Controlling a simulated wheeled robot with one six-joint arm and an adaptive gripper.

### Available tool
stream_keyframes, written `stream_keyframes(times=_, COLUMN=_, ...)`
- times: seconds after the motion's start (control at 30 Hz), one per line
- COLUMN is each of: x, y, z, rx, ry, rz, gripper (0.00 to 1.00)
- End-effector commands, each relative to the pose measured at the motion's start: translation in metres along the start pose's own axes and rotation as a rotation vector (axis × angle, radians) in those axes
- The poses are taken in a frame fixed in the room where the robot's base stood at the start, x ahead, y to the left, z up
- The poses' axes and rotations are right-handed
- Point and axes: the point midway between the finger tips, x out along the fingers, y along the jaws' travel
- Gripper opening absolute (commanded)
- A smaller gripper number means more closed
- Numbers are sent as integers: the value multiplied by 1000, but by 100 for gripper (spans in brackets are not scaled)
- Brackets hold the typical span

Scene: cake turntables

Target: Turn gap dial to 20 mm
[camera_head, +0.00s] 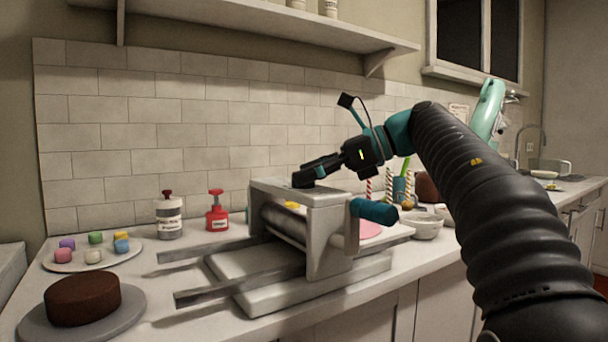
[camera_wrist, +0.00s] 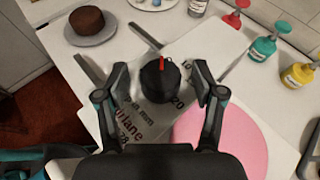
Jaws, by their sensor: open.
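The gap dial (camera_wrist: 158,84) is a black round knob with a red pointer mark, on top of the grey metal roller machine (camera_head: 330,238). In the wrist view the red mark points toward the top of the picture, and a printed "20" lies to the right of the knob. Other lettering, including "mm", is partly hidden by my fingers. My gripper (camera_wrist: 160,78) is open, with one finger on each side of the knob. Small gaps seem to show between fingers and knob; contact is unclear. In the head view my gripper (camera_head: 306,174) is over the machine's top plate.
A teal crank handle (camera_head: 374,211) sticks out from the machine's side. A pink disc (camera_wrist: 222,140) lies beside it. A chocolate cake (camera_head: 82,298) stands front left, with a plate of coloured cubes (camera_head: 92,260) behind. A red pump bottle (camera_head: 217,214) stands by the wall.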

Motion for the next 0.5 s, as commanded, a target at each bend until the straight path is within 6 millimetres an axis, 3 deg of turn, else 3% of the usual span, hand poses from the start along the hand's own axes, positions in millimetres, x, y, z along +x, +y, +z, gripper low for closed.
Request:
stream_keyframes(times=0.43, x=10, y=0, z=0, rx=0, ry=1, rz=-1, gripper=68)
stream_keyframes(times=0.5, x=10, y=0, z=0, rx=0, ry=0, rz=0, gripper=51)
